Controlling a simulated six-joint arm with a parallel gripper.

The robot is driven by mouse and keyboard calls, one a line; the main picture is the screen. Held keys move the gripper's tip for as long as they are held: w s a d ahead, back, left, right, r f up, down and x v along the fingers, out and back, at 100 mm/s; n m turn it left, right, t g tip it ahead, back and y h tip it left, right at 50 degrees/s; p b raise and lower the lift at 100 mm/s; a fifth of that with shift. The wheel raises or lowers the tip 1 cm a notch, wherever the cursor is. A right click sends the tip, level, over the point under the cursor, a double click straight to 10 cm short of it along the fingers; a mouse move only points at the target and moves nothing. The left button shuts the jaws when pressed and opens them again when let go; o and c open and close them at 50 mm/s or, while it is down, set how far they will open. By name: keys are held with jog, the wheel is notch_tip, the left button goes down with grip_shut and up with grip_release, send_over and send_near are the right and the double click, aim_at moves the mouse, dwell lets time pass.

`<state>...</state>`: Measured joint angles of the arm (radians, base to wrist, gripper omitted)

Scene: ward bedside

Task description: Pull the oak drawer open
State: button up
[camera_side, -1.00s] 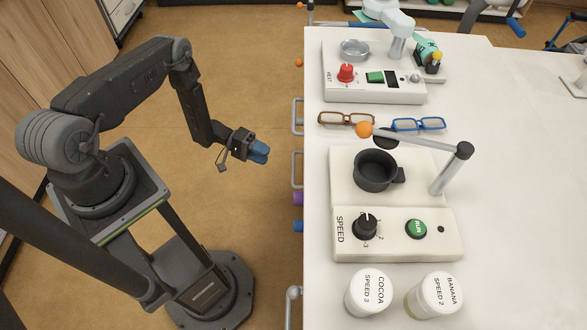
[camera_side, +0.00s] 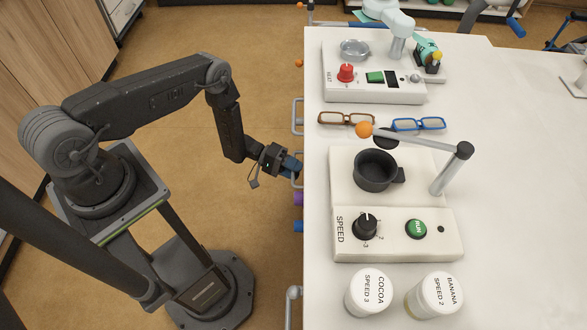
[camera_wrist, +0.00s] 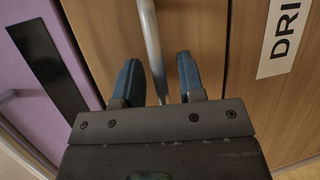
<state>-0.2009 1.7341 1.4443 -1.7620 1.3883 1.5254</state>
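The oak drawer shows in the wrist view as a wood-brown front (camera_wrist: 195,25) with a metal bar handle (camera_wrist: 150,35). In the side view a metal handle (camera_side: 296,152) sticks out from the left side of the white counter, and the drawer front is hidden below the top. My gripper (camera_wrist: 160,80) has its two blue fingers apart, with the bar handle running into the gap, nearer the left finger. I see no clear grip on it. In the side view my gripper (camera_side: 294,168) is at that handle, beside the counter edge.
In the wrist view a purple front (camera_wrist: 80,15) with a black strip lies left, and a wood front with a "DRI" label (camera_wrist: 283,35) lies right. The side view shows other handles (camera_side: 298,115) along the counter. The floor beside my arm is clear.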

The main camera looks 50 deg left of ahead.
grip_shut()
dwell(0.3)
jog(key=s+a, duration=1.3)
jog(key=shift+s+a, duration=0.25)
jog(key=shift+a, duration=0.05)
jog(key=shift+o, duration=0.2)
grip_release()
jog(key=v, duration=0.7)
jog(key=shift+a, duration=0.25)
jog(key=shift+r, duration=0.15)
